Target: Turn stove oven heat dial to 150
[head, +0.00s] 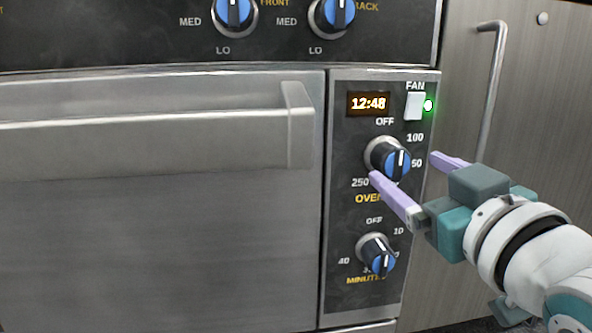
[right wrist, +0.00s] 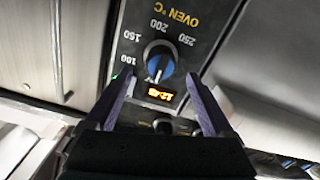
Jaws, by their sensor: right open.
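The oven heat dial (head: 387,158) is a round blue and black knob on the dark control panel, with OFF above it and 100, 150 and 250 labels around it. It also shows upside down in the right wrist view (right wrist: 160,62), where its white mark seems to point towards the clock side, near OFF. My right gripper (head: 408,167) is open, its two purple fingers in front of the dial, one to each side. In the right wrist view the fingers (right wrist: 158,82) frame the dial with gaps on both sides. I cannot tell any contact. My left gripper is not in view.
The minutes dial (head: 377,255) is below the oven dial. A lit clock (head: 368,104) and a white fan switch (head: 414,106) are above it. The oven door handle (head: 150,140) juts out at left. A cabinet handle (head: 492,90) stands at right.

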